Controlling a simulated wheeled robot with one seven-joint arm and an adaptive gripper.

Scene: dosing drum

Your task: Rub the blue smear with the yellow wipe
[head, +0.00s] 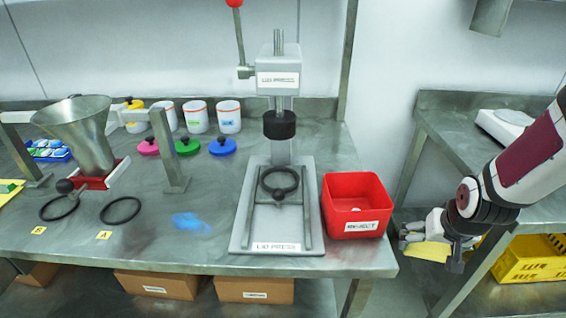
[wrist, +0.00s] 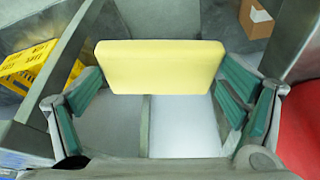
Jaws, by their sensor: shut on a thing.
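The blue smear (head: 191,223) lies on the steel bench top, left of the lid press. The yellow wipe (head: 428,251) is in my gripper (head: 432,246), to the right of the bench and beyond its right end. In the wrist view the yellow wipe (wrist: 160,66) spans the space between the two green-padded fingers of my gripper (wrist: 160,100). The gripper is shut on it. The wipe is well away from the smear, with the press and a red bin between them.
The lid press (head: 278,200) stands mid-bench, with the red bin (head: 355,205) at its right. Black rings (head: 120,211) lie left of the smear. A hopper (head: 80,135) on a stand is further left. Yellow crates (head: 530,260) sit under the right-hand bench. Bench around the smear is clear.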

